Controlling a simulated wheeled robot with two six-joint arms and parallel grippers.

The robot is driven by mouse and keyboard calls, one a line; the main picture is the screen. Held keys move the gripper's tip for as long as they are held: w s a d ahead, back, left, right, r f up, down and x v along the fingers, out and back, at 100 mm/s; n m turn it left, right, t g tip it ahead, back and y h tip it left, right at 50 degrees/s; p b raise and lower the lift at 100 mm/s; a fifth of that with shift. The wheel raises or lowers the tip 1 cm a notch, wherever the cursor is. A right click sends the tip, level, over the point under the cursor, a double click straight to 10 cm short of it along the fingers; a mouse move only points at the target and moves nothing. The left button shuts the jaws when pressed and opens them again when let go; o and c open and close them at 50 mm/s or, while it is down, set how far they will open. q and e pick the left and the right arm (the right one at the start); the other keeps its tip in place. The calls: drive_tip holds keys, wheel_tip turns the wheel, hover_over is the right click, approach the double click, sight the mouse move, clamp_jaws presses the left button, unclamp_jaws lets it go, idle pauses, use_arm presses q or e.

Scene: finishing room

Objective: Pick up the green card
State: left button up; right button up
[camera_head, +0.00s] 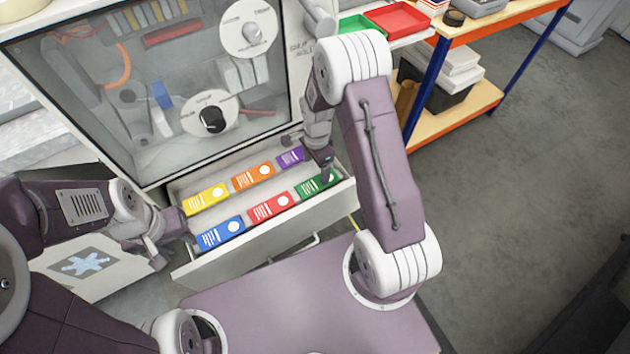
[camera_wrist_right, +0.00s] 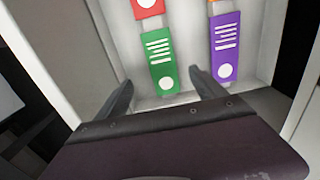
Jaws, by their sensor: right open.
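The green card (camera_head: 310,187) lies in the open drawer, at the right end of the front row. My right gripper (camera_head: 327,172) reaches down over its far end and hides part of it. In the right wrist view, the green card (camera_wrist_right: 158,55) shows between the two spread fingers of my right gripper (camera_wrist_right: 160,82). The fingers are open and hold nothing; whether they touch the card is unclear. My left gripper (camera_head: 172,240) is at the drawer's left end, beside the blue card; its finger opening is not clear.
The drawer (camera_head: 262,232) also holds blue (camera_head: 222,233), red (camera_head: 270,207), yellow (camera_head: 205,199), orange (camera_head: 253,176) and purple (camera_head: 290,157) cards. The purple card (camera_wrist_right: 225,48) lies right of the green one in the wrist view. A glass-fronted cabinet stands above the drawer.

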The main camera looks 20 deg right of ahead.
hover_over(318, 183)
wheel_tip(318, 183, down, 4)
drive_tip(key=shift+w+a+f, duration=0.1)
drive_tip(key=shift+a+f, duration=0.05)
drive_tip(key=shift+f, duration=0.2)
wheel_tip(318, 183, down, 5)
drive_tip(key=shift+r+b, duration=0.1)
drive_tip(key=shift+b, duration=0.4)
drive_tip(key=shift+r, duration=0.1)
drive_tip(key=c, duration=1.4)
